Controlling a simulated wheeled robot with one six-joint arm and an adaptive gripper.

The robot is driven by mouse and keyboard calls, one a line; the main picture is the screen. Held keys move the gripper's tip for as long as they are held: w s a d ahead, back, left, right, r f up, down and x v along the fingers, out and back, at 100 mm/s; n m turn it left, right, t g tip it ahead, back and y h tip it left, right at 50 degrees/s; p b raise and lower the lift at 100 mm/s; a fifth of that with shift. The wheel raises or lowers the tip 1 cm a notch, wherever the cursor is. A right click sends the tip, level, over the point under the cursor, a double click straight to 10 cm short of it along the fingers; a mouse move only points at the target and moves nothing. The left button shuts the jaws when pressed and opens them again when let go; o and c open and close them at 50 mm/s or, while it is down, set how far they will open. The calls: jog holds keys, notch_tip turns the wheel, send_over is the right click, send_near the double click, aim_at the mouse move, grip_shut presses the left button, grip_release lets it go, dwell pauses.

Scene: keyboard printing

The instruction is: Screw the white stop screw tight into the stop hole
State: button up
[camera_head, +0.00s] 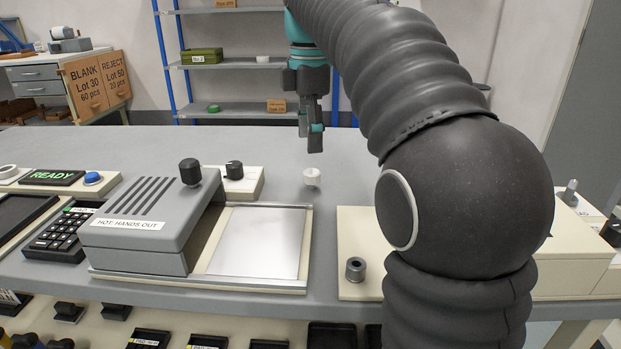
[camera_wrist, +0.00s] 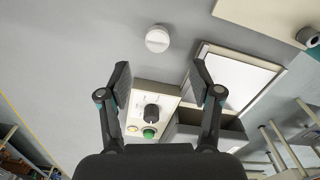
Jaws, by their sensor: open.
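The white stop screw (camera_head: 312,177), a small round white piece with a wider top, stands on the grey table behind the silver plate. In the wrist view its slotted round top (camera_wrist: 157,39) shows ahead of and above my fingertips. My gripper (camera_head: 314,143) hangs above the table, behind the screw in the head view. In the wrist view its two fingers (camera_wrist: 160,80) are wide apart with nothing between them. A dark grey cylinder (camera_head: 355,268) stands on the beige board at right; I cannot tell whether it holds the stop hole.
The grey press (camera_head: 140,225) marked "HOT HANDS OUT" and its silver plate (camera_head: 258,240) stand in front. A beige box with a black knob (camera_head: 234,170) is left of the screw. A keypad (camera_head: 62,232) lies at left. The table around the screw is clear.

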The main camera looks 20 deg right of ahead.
aim_at(311, 171)
notch_tip(311, 171, down, 9)
jog(key=shift+w+d+b, duration=0.15)
jog(key=shift+b, duration=0.6)
jog(key=c, duration=1)
